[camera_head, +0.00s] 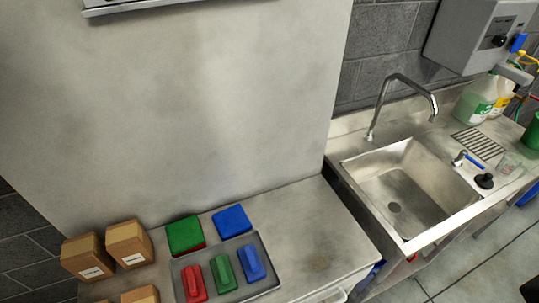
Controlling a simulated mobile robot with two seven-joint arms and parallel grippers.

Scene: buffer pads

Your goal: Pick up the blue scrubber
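A blue scrubber (251,262) with a raised block shape lies in a grey tray (268,285) on the metal counter. It is the right one of a row, beside a green scrubber (222,272) and a red scrubber (195,284). A flat blue pad (232,221) lies behind the row, next to a green pad (185,235) with red showing under it. Neither of my grippers is in view.
Several cardboard boxes (129,245) stand left of the tray. The counter (315,235) right of the tray is clear. A tall metal panel (210,110) rises behind it. A sink (405,190) with a faucet (390,95) is at the right, with bottles (475,100) beyond.

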